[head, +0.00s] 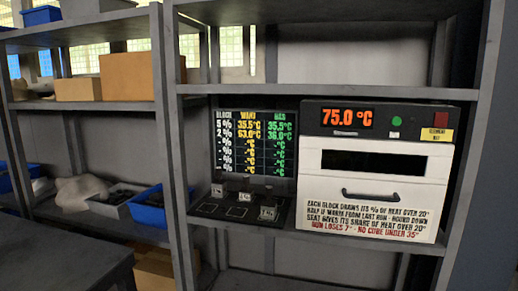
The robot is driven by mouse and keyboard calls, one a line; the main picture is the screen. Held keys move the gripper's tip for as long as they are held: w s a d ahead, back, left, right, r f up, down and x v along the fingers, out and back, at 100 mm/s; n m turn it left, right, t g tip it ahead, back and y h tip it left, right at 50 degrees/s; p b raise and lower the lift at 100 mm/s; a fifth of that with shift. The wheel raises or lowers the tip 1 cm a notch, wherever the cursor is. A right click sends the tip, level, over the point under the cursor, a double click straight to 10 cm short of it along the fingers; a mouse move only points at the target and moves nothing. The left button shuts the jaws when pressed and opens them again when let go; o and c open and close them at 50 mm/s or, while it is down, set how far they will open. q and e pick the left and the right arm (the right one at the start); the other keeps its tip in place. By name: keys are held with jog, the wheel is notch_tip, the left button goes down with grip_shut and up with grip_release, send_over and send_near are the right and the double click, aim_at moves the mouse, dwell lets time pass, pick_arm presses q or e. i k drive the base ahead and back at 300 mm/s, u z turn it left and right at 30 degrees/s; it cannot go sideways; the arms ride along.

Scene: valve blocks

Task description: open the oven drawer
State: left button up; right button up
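The oven (315,145) stands on the middle shelf at the right, a white box with a dark top panel. Its red display reads 75.0 °C, beside a green round button and a red square. The white front drawer (320,188) has a dark window and a dark curved handle (370,194); it looks closed, flush with the front. Printed text runs below the handle. Neither of my grippers is in the head view.
A dark readings board (255,182) stands left of the oven, above a dark tray (208,208) with several small blocks. Metal shelf posts (172,150) flank the oven. Cardboard boxes (125,76) and blue bins (149,215) fill the left shelves. A dark table (60,262) is at lower left.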

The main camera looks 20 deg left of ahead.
aim_at(414, 222)
jog(key=u, duration=0.35)
jog(key=i, duration=1)
jog(key=z, duration=0.4)
